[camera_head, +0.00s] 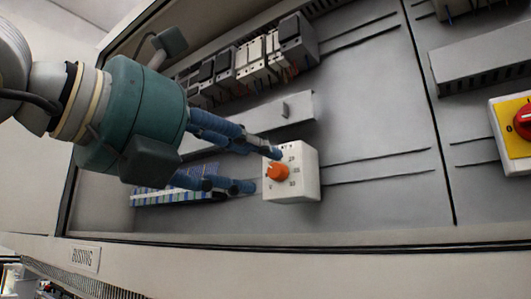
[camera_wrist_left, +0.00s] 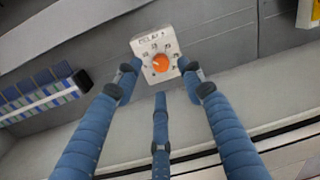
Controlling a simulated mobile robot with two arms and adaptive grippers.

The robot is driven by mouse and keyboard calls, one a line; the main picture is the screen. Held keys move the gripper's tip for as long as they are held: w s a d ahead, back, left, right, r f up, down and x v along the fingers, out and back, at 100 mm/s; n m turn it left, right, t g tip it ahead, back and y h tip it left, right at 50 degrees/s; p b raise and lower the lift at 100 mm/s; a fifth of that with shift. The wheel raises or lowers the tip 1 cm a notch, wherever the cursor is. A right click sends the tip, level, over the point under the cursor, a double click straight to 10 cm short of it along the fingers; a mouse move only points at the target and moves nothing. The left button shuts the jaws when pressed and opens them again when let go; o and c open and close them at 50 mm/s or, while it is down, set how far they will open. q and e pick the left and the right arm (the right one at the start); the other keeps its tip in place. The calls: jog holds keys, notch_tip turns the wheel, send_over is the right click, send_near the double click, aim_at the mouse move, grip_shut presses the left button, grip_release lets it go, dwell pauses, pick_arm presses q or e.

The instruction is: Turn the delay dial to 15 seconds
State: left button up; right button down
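The delay dial is an orange round knob (camera_head: 277,172) on a white box (camera_head: 306,173) fixed to the grey panel. In the left wrist view, the knob (camera_wrist_left: 160,63) sits under a "DELAY s" label, with numbers around it too small to read surely. I cannot tell which number it points to. My left gripper (camera_head: 262,170) has blue jointed fingers, spread open at the white box. In the wrist view, two fingertips of the left gripper (camera_wrist_left: 160,85) flank the box and the third is below it. None is clearly touching the knob. My right gripper is not in view.
A row of grey and white modules (camera_head: 250,62) is above the dial box. A blue-and-white terminal strip (camera_head: 165,195) is left of it. A yellow plate with a red knob (camera_head: 523,118) is at the far right. The panel between the box and that plate is mostly bare.

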aim_at(273, 171)
pick_arm(q)
jog(key=p+x, duration=0.1)
jog(key=x, duration=0.3)
jog(key=shift+w+d, duration=0.2)
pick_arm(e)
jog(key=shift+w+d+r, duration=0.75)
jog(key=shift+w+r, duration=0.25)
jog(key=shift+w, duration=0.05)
pick_arm(q)
jog(key=shift+f, duration=0.1)
grip_shut()
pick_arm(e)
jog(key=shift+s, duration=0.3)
